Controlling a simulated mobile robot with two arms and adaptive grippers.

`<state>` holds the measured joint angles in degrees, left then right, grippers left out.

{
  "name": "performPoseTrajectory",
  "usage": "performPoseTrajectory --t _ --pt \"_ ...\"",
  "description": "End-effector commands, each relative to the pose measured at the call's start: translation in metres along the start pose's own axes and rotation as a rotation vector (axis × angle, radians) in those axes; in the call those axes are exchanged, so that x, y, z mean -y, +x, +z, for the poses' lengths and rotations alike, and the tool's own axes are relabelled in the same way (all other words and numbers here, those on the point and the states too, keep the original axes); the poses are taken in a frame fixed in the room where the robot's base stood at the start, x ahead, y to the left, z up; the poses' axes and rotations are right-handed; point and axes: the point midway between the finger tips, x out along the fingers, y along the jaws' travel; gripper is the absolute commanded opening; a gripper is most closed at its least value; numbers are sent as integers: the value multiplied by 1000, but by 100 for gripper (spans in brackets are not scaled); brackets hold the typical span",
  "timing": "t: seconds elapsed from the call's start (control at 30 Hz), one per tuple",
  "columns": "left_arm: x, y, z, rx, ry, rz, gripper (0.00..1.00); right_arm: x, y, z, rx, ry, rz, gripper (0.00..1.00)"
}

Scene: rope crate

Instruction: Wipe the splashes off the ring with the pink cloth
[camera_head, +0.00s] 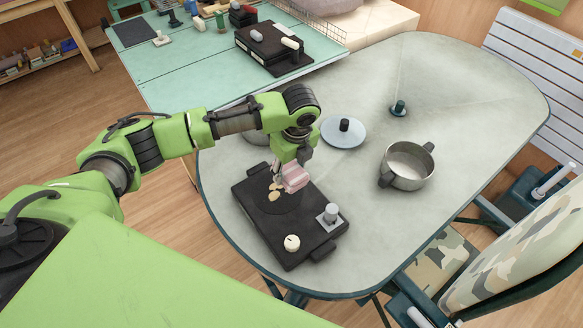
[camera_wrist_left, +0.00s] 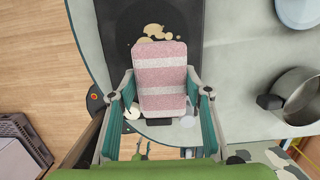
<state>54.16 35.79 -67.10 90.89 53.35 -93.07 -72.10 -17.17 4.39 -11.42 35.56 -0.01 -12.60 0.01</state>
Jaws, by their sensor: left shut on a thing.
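The pink cloth, a pad with pale stripes, is held in my left gripper (camera_head: 280,174). In the left wrist view the cloth (camera_wrist_left: 161,75) sits between both fingers of the gripper (camera_wrist_left: 160,98). The ring (camera_head: 295,203) is a dark round plate on a black hob (camera_head: 249,197) on the grey table. Beige splashes (camera_head: 274,196) lie on the ring, just below and left of the cloth. In the left wrist view the splashes (camera_wrist_left: 154,31) show just beyond the cloth's far edge. I cannot tell whether the cloth touches the ring. My right gripper is not in view.
A steel pot (camera_head: 408,166) stands on the table right of the hob. A lid (camera_head: 343,131) lies behind, with a small dark green-knobbed item (camera_head: 398,108) farther back. The hob's front has a cream knob (camera_head: 292,243) and a grey-topped item (camera_head: 330,214).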

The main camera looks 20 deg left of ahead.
Motion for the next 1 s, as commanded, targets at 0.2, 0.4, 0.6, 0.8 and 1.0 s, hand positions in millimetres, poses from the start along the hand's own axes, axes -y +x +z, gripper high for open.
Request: performPoseTrajectory --t 0.2,0.4,0.6,0.8,1.0 --pt "-1 23 18 -2 311 -45 28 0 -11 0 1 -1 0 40" --pt "-4 43 33 -2 569 -85 28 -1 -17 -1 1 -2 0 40" --pt "-7 55 42 -2 731 -111 28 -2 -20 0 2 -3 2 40" --pt "-8 59 45 -1 786 -120 28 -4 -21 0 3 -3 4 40" --pt "-8 59 45 -1 787 -120 28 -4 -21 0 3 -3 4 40"
